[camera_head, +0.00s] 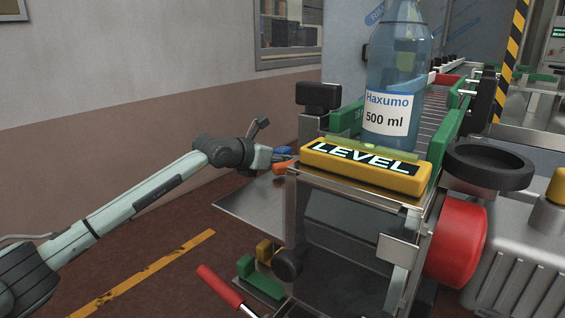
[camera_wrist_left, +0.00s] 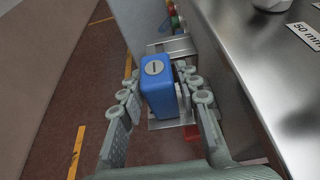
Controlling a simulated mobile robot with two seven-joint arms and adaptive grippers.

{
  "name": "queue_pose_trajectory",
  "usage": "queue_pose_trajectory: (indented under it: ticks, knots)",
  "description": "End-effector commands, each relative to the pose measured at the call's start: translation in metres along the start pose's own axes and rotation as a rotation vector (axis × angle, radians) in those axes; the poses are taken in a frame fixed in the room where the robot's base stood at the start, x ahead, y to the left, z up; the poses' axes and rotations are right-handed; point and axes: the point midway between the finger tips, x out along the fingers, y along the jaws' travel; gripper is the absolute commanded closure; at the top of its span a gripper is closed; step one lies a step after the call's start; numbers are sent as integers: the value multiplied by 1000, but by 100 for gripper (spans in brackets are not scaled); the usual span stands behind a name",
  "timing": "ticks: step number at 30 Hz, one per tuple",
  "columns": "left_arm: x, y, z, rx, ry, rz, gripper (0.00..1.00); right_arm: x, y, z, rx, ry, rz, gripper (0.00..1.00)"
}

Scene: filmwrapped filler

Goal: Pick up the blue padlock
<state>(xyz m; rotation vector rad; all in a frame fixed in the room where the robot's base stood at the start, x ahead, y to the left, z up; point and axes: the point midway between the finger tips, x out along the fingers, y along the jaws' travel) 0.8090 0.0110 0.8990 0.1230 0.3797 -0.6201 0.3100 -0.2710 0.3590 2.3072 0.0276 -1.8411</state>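The blue padlock (camera_wrist_left: 160,92) shows in the left wrist view, its round silver keyhole face toward the camera. My left gripper (camera_wrist_left: 157,70) has its fingers on either side of the padlock. A gap shows between the left finger and the padlock; the right finger is very close to it, and I cannot tell if they touch. In the head view my left gripper (camera_head: 268,155) is at the left side of the metal stand, by a small blue patch (camera_head: 283,150) that appears to be the padlock. My right gripper is not in view.
A yellow level (camera_head: 366,167) lies on the stand's top, with a Haxumo bottle (camera_head: 392,85) behind it. An orange item (camera_head: 281,167) is close to my left gripper. A metal shelf (camera_head: 245,207) projects below. A red-handled lever (camera_head: 220,287) sticks out lower down. The floor at left is clear.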

Motion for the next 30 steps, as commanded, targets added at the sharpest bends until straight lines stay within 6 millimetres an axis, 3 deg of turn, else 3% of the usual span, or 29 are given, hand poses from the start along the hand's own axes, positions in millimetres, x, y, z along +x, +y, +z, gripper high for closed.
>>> queue_pose_trajectory:
  ticks: [1, 7, 17, 23, 27, 30]
  knots:
    - [0, 0, 0, 0, 0, 0, 77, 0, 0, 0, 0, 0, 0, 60]
    - [0, 0, 0, 0, 0, 0, 100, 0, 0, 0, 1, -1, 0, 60]
    - [-1, 0, 3, 0, -2, 0, 100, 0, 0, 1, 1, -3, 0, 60]
    - [-7, 0, 18, 1, -5, 0, 100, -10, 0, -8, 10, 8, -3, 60]
    - [-16, 0, 40, 3, -6, 0, 100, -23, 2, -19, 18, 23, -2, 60]
    - [-36, 13, 42, 2, -3, 4, 100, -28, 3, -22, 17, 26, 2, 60]
